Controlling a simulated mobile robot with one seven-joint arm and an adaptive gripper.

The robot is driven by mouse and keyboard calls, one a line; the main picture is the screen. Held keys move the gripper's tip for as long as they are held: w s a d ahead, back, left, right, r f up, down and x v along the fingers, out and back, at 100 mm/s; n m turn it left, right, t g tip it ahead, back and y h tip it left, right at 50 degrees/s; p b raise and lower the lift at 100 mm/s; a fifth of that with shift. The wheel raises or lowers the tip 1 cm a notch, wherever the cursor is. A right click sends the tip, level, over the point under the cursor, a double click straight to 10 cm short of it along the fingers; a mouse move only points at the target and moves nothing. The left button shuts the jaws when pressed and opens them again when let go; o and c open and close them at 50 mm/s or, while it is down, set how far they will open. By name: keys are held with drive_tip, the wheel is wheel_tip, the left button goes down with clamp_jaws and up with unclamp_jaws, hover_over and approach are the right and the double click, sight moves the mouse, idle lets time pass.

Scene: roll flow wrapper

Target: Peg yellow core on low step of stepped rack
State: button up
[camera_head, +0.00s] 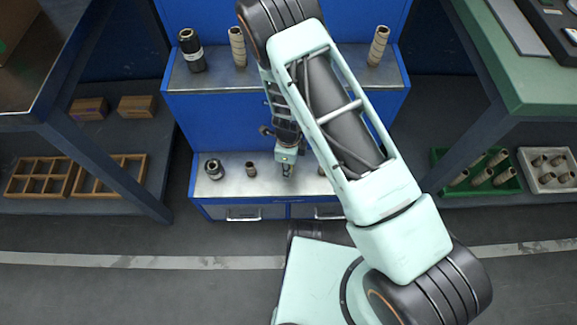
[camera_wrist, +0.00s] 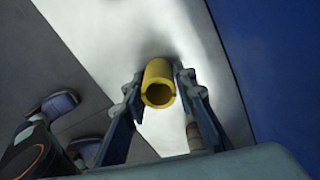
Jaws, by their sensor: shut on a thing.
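The yellow core (camera_wrist: 158,82) is a short hollow tube. In the wrist view my gripper (camera_wrist: 158,88) is shut on it, one finger on each side, with the core's open end facing the camera. The stepped rack (camera_head: 285,123) is blue with grey metal tops. My gripper (camera_head: 287,172) is over its low step (camera_head: 228,189), which also shows behind the core in the wrist view (camera_wrist: 110,35). I cannot tell whether the core touches the step or sits on a peg. My arm and gripper hide the core and part of the low step in the head view.
A dark spool (camera_head: 214,169) and a small brown core (camera_head: 251,169) stand left of my gripper on the low step. Tall cores (camera_head: 379,46) stand on the upper step. Benches flank the rack, with a green crate (camera_head: 478,188) at right and wooden trays (camera_head: 42,176) at left.

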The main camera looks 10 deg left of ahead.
drive_tip(key=shift+f, duration=0.15)
drive_tip(key=o, duration=1.5)
wheel_tip(320, 180, up, 8)
drive_tip(key=p, duration=0.6)
drive_tip(key=shift+p, duration=0.3)
